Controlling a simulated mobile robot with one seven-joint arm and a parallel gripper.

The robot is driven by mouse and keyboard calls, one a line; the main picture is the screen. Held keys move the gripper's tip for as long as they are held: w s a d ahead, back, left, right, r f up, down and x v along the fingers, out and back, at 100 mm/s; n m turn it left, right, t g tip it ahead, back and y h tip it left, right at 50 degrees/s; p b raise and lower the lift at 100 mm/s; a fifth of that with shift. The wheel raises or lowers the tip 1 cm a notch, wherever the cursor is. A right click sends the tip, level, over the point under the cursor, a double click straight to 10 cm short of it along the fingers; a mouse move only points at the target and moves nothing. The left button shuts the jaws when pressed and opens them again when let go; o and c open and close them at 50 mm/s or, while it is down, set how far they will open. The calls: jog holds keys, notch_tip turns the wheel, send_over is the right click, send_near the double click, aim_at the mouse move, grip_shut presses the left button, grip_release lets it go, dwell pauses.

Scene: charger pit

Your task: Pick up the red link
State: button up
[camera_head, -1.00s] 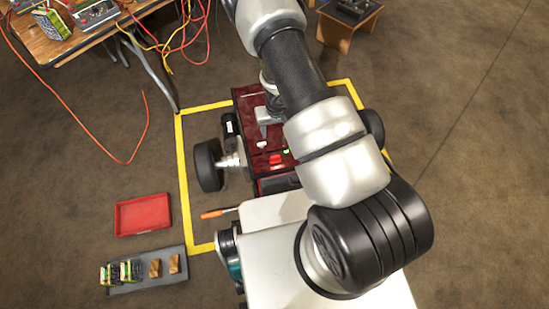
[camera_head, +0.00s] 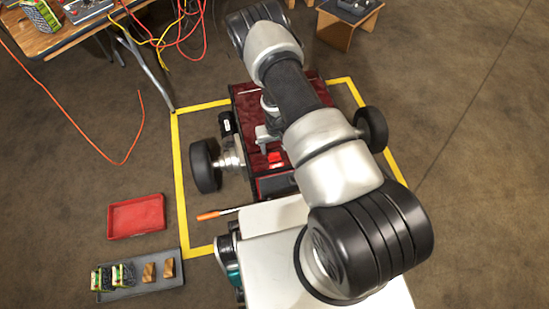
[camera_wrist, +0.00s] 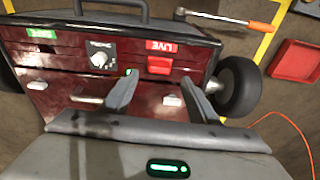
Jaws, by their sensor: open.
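The red link (camera_wrist: 159,66) is a small bright red block on the dark red front panel of the wheeled cart (camera_wrist: 60,68), just below a red LIVE label (camera_wrist: 161,46). In the head view it seems to be the bright red spot (camera_head: 275,158) beside my arm. In the wrist view my gripper (camera_wrist: 158,82) is open and empty, its two fingers apart and pointing at the panel. The red link shows beyond the gap between the fingertips, and no contact is visible. In the head view my arm covers the cart's right part.
A dial (camera_wrist: 101,54), a green label (camera_wrist: 41,34) and pale blocks share the panel. Yellow tape (camera_head: 181,180) surrounds the cart.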

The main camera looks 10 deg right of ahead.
aim_at(274, 154)
notch_tip(274, 154, down, 4)
jog(key=shift+w+d+f+b, duration=0.1)
jog(key=shift+f+b, duration=0.15)
jog(key=shift+b, duration=0.6)
jog(key=shift+r, duration=0.1)
jog(key=c, duration=1.1)
jog(key=shift+c, duration=0.2)
